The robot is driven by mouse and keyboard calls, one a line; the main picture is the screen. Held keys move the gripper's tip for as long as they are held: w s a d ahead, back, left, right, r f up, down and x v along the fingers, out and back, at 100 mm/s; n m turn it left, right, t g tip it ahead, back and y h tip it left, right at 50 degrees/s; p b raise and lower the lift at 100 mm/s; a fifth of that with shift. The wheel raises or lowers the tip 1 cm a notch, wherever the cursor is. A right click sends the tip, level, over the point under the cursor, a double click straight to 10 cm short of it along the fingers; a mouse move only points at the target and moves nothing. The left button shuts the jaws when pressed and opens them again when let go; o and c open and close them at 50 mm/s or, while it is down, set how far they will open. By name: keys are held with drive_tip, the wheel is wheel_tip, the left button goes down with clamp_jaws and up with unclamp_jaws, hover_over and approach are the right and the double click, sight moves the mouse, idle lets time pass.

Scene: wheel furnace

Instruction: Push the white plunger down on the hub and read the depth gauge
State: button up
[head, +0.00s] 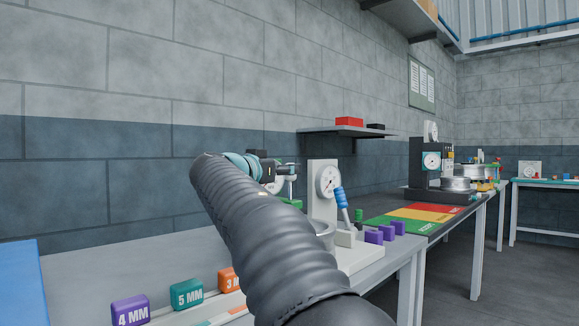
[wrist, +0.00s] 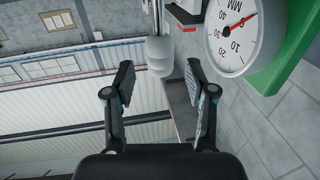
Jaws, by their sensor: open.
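My gripper (wrist: 160,82) is open and empty in the wrist view, its two dark fingers spread apart. A white plunger (wrist: 160,52) shows beyond the gap between the fingertips; I cannot tell whether anything touches it. The depth gauge (wrist: 237,30) is at upper right, a white dial marked MM with a red needle pointing to the picture's upper right; its exact reading is unclear. A green body (wrist: 292,45) stands beside it. In the head view my gripper (head: 272,168) is beside a small gauge (head: 287,169), which it partly hides. I cannot make out the hub.
Numbered blocks, purple (head: 130,310), teal (head: 187,294) and orange (head: 228,279), stand at the bench front. Another dial gauge (head: 328,181) on a white stand and a blue-handled lever (head: 341,198) are right of my arm. A wall shelf (head: 348,131) hangs behind.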

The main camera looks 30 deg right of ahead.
sight(290, 181)
drive_tip(key=shift+x, duration=1.65)
clamp_jaws()
